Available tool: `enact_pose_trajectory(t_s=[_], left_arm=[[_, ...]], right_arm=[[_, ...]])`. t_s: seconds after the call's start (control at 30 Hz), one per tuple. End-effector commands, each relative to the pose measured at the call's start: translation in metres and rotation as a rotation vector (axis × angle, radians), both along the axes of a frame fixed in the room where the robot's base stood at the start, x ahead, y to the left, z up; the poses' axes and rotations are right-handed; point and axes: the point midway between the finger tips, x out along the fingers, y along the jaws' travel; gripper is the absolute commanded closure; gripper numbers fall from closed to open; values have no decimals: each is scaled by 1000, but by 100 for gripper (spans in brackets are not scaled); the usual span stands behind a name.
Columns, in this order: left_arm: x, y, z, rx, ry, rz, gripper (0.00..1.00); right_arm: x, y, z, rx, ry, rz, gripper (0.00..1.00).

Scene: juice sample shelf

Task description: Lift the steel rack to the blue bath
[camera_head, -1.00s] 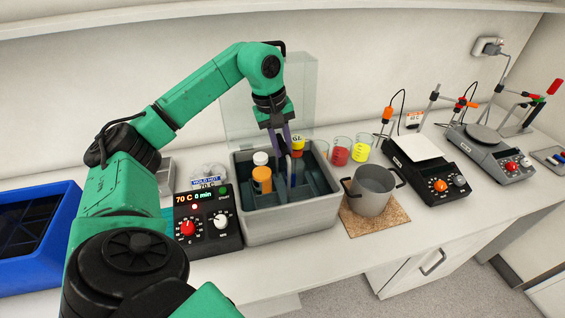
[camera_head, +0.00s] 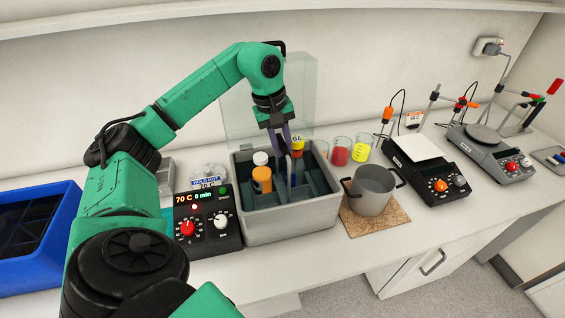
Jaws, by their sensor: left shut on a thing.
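My left gripper (camera_head: 283,149) reaches down from above into the grey water bath (camera_head: 290,221). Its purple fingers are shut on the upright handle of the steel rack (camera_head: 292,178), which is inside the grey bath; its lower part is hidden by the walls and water. An orange bottle (camera_head: 262,181) with a white cap stands left of the handle, and a red and yellow one (camera_head: 298,145) shows behind the fingers. The blue bath (camera_head: 58,203) is at the far left, with dark compartments inside, partly hidden by my left arm. My right gripper is not in view.
A control box (camera_head: 207,235) reading 70 C stands left of the grey bath. A steel pot (camera_head: 371,191) on a cork mat (camera_head: 394,215) stands right of it. A clear raised lid (camera_head: 235,110) stands at the back.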

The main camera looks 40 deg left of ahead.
Motion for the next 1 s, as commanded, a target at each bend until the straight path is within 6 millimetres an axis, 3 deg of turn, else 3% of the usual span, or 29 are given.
enact_pose_trajectory(t_s=[0.5, 0.67, 0.77, 0.87, 0.97, 1.0], left_arm=[[1, 0, 4, -1, -7, 1, 100], [2, 0, 15, -2, -11, 1, 100], [2, -1, 32, -3, -14, 0, 100], [2, -1, 63, -5, -17, -2, 100], [1, -1, 105, -3, -16, -1, 100], [1, 1, 126, 1, -13, 2, 100]], right_arm=[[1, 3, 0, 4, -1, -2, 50], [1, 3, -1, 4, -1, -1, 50], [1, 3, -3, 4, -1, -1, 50], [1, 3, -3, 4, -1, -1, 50], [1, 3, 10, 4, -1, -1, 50], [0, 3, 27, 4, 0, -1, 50]])
